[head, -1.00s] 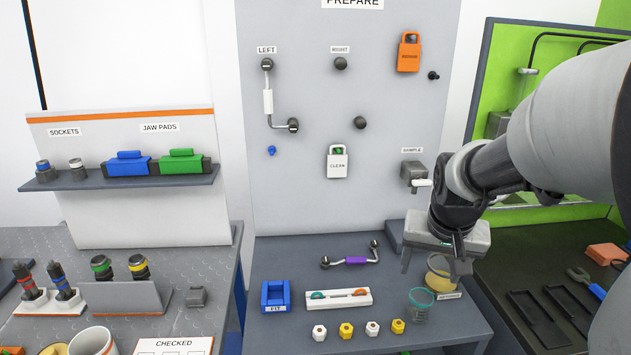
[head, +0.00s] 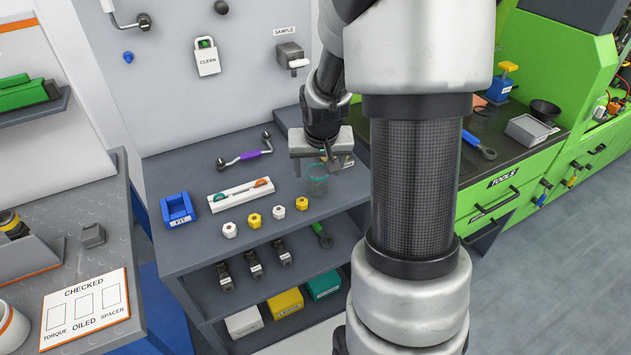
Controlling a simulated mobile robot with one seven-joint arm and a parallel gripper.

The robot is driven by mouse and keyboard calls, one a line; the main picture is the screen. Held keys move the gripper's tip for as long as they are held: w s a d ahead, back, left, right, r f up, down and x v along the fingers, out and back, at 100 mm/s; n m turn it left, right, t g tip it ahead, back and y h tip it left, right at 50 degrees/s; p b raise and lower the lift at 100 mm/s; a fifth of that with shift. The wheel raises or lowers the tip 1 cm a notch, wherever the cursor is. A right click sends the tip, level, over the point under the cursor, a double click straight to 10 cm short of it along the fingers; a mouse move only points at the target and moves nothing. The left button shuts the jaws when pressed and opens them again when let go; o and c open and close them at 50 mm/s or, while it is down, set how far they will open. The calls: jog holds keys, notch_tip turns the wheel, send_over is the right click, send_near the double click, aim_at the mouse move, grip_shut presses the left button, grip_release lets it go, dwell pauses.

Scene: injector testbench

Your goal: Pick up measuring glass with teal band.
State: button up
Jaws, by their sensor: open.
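The measuring glass with the teal band (head: 317,183) stands upright on the right part of the grey bench top, clear-walled with the teal ring near its rim. My gripper (head: 316,163) is open and points down, right at the glass in the picture, its fingers overlapping the glass's upper part. I cannot tell whether the fingers are around the glass or just above or behind it. The amber-tinted vessel behind it is mostly hidden by my gripper.
White and yellow nuts (head: 254,220) stand in a row left of the glass. Behind them lie a white tray (head: 222,198), a blue FIT holder (head: 178,210) and a purple-gripped pipe (head: 245,158). My arm blocks the bench's right edge.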

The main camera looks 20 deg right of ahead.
aim_at(318, 173)
jog(key=x, duration=0.3)
jog(key=shift+w+d+f, duration=0.1)
jog(key=shift+w+f, duration=0.15)
jog(key=shift+f, duration=0.05)
jog(key=c, duration=1.1)
